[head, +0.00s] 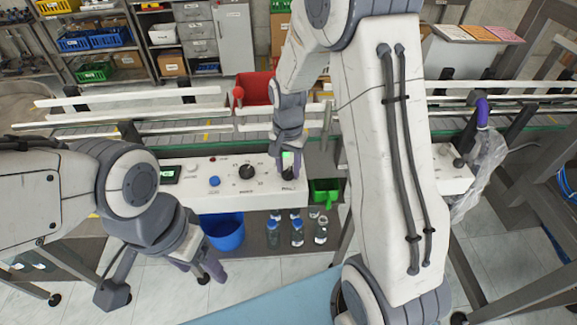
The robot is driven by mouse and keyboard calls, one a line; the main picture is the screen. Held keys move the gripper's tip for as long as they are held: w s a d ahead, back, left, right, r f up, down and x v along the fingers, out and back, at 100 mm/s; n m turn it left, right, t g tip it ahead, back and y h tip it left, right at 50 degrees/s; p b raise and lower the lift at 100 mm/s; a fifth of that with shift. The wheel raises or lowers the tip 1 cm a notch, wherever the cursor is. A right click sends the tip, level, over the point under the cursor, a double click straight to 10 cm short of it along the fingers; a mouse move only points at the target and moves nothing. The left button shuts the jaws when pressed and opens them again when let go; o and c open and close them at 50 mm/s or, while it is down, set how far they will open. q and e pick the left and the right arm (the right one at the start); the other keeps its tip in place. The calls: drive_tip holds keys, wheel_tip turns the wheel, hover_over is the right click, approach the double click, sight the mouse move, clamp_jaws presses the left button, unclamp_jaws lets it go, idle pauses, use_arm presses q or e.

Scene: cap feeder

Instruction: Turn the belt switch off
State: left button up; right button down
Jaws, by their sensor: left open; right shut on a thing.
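The white control panel (230,199) runs along the front of the conveyor. A black switch knob (288,174) sits at the right part of its face, and my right gripper (288,162) reaches down onto it from above and is shut on it. The gripper covers much of the knob, so I cannot tell which way it is turned. Something green and bright shows between the fingers. My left gripper (204,270) is open and empty, low in front of the panel and apart from it.
The panel also carries a black dial (246,172), a blue button (214,181) and a small display (168,175). White guide rails (130,98) line the conveyor. Below are a blue bucket (223,234), several blue-capped bottles (297,232) and a green bin (324,188). A red bin (254,88) stands behind.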

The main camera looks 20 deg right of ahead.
sight(288, 171)
drive_tip(key=n+p, duration=0.1)
drive_tip(key=n, duration=0.4)
drive_tip(key=shift+r+n, duration=0.1)
drive_tip(key=shift+n, duration=0.2)
drive_tip(key=n+p, duration=0.1)
drive_tip(key=n, duration=0.5)
idle(0.4)
drive_tip(key=shift+c, duration=2.1)
unclamp_jaws()
wheel_tip(288, 171, up, 10)
drive_tip(key=b, duration=0.1)
drive_tip(key=shift+r, duration=0.2)
